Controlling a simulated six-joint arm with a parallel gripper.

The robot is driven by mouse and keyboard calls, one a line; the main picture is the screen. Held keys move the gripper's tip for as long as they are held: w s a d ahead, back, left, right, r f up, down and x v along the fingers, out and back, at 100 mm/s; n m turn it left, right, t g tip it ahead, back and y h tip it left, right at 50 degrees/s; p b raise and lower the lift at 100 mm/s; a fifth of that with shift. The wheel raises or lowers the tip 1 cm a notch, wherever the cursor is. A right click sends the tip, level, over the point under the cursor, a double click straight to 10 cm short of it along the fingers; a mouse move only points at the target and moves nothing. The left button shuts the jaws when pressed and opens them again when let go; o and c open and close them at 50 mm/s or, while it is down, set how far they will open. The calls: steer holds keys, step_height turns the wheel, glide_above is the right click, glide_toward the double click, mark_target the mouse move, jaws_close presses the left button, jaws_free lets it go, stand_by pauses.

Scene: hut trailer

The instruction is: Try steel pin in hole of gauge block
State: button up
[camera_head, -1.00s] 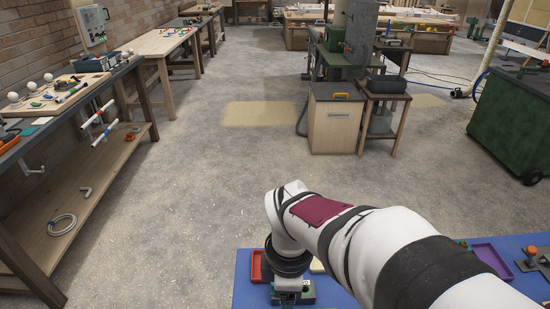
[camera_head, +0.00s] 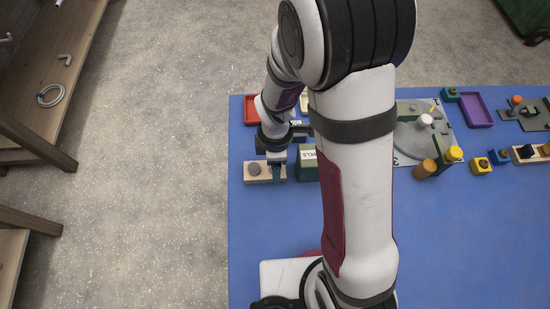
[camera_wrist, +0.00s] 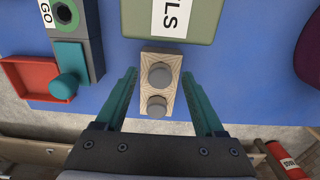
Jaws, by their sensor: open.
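Two grey steel pins, a larger one (camera_wrist: 160,75) and a smaller one (camera_wrist: 156,107), stand upright in a pale wooden block (camera_wrist: 147,58). My gripper (camera_wrist: 159,76) is open above this block, with one teal finger on each side and a gap to the pins. In the head view my gripper (camera_head: 277,172) is over the right part of the wooden block (camera_head: 264,180) and hides one pin; the other pin (camera_head: 253,168) shows. The dark grey gauge block (camera_wrist: 93,45) has a "GO" label and a green-ringed hole (camera_wrist: 64,11); the frame cuts it off.
A green box (camera_wrist: 134,22) with a partly cut label stands just beyond the pins. A red tray (camera_wrist: 22,68) and a teal knobbed part (camera_wrist: 65,85) are at the left. A rotary table (camera_head: 405,142) and several small fixtures stand to the right. The blue tabletop (camera_head: 270,230) is clear in front.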

jaws_close()
step_height(320, 180, up, 9)
steer(key=w+d, duration=0.6)
steer(key=w, duration=0.5)
steer(key=shift+d+r, duration=0.2)
